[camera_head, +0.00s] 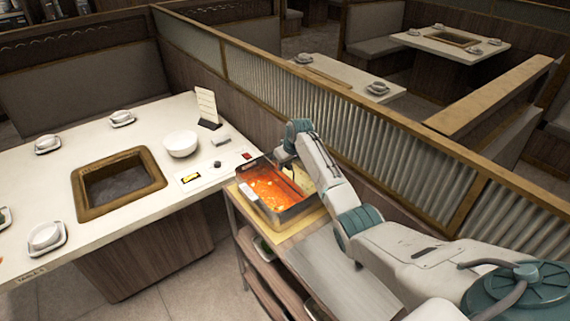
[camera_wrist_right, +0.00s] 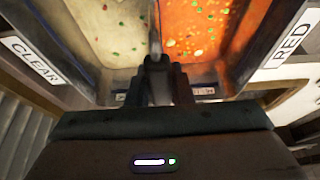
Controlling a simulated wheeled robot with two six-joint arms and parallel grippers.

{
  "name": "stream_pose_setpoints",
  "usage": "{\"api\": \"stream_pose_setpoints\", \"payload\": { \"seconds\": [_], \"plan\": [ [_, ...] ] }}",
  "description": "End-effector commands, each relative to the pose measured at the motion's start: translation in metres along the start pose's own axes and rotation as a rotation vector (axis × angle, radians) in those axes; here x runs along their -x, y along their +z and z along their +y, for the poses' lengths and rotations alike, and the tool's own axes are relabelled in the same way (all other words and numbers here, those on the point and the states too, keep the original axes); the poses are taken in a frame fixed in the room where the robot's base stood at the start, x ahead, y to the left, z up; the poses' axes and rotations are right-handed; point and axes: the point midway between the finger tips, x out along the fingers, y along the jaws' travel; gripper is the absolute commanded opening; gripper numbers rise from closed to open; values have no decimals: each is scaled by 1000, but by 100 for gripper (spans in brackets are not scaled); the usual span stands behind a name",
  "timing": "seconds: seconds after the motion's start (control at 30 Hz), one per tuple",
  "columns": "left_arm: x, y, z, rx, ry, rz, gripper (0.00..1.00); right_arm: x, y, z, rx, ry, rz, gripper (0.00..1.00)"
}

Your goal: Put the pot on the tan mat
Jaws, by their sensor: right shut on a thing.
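The pot (camera_head: 270,197) is a metal rectangular pot with a red broth half and a pale broth half, split by a divider. In the right wrist view the red half of the pot (camera_wrist_right: 211,30) is on the right and the pale half on the left. My right gripper (camera_wrist_right: 157,62) is shut at the divider, between the two halves. In the head view my right gripper (camera_head: 285,157) is at the pot's far side, partly hidden by its arm. The tan mat (camera_head: 304,223) shows below the pot on the cart; I cannot tell whether they touch. My left gripper is out of view.
The cart (camera_head: 345,268) has a bare grey top to the right of the mat. A white table (camera_head: 140,213) with a square framed well (camera_head: 119,182), a white bowl (camera_head: 180,144) and several cups stands at left. A ribbed partition (camera_head: 330,120) runs behind the cart.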

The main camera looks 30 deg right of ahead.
Motion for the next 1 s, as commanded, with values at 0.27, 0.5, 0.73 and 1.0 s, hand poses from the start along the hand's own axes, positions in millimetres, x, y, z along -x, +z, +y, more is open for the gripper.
{"api": "stream_pose_setpoints", "payload": {
  "seconds": [0.27,0.5,0.73,1.0],
  "plan": [
    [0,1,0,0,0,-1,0,-1,0,0,0,0,3,0],
    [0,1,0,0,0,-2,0,-2,0,0,0,-1,1,42],
    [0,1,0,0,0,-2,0,-2,1,0,0,-1,0,45],
    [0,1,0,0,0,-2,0,-4,3,0,-1,-1,-4,82]
  ]
}}
